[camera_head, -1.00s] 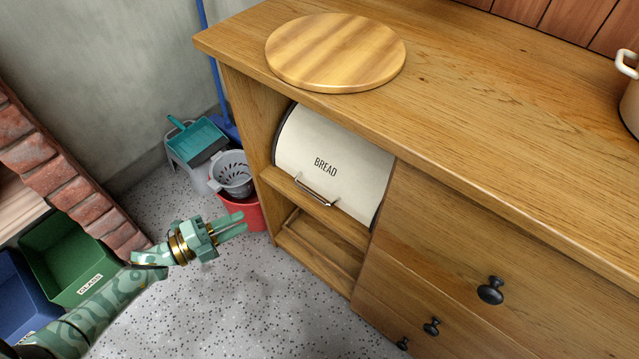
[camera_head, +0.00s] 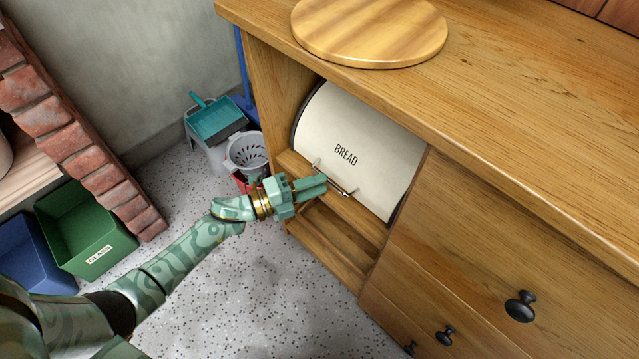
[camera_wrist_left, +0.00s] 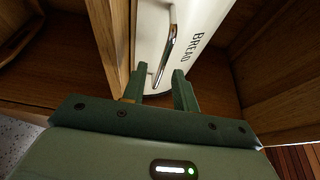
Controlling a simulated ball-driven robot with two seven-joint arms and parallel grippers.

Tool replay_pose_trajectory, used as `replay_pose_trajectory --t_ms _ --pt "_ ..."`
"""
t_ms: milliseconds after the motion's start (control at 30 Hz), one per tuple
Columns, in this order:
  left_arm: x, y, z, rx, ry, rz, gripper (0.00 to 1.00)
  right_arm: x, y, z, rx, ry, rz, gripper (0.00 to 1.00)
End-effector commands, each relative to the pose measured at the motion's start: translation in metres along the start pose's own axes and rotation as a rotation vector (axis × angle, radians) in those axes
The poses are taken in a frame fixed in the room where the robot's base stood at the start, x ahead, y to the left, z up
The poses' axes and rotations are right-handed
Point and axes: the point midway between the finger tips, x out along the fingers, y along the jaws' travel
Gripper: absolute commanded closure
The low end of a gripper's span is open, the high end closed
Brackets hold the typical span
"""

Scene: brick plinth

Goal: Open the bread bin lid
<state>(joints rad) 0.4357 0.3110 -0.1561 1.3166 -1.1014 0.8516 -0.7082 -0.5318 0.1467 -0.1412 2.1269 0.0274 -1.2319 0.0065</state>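The bread bin lid (camera_head: 355,140) is a cream curved front marked BREAD, set in an open bay of the wooden cabinet. It is down, covering the bin's front. Its metal bar handle (camera_head: 345,192) is near the lower edge, partly hidden by my left gripper. My left gripper (camera_head: 324,185) is at the handle. In the left wrist view, the two green fingers (camera_wrist_left: 161,75) are apart, and the chrome handle (camera_wrist_left: 167,45) runs between and beyond their tips. I cannot tell whether they touch it. My right gripper is not in view.
A round wooden board (camera_head: 370,30) lies on the cabinet top (camera_head: 520,95). Drawers with black knobs (camera_head: 520,306) are to the right. A grey basket (camera_head: 247,152), a teal dustpan (camera_head: 214,120) and green (camera_head: 95,235) and blue bins stand left. A shelf lip borders the bin below.

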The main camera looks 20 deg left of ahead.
Motion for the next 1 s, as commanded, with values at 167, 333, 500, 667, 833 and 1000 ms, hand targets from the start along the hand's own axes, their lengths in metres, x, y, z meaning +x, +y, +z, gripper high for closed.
replay_pose_trajectory --t_ms 167,333,500,667,833,1000 --pt "0.010 0.000 0.000 -0.001 0.000 -0.001 0.71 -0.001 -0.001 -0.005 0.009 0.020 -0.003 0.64" --pt "0.010 -0.001 0.000 0.000 0.000 -0.001 0.71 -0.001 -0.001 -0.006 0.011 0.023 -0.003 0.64" --pt "0.010 -0.001 0.000 0.000 0.000 -0.001 1.00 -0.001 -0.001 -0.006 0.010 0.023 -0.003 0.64" --pt "0.010 -0.001 0.000 0.000 0.000 0.000 1.00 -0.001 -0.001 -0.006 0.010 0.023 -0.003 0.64" --pt "0.010 -0.003 0.000 -0.001 0.000 0.004 1.00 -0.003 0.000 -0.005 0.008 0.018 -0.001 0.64" --pt "0.010 -0.007 0.001 -0.005 0.000 0.018 1.00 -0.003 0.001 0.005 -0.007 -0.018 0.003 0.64"
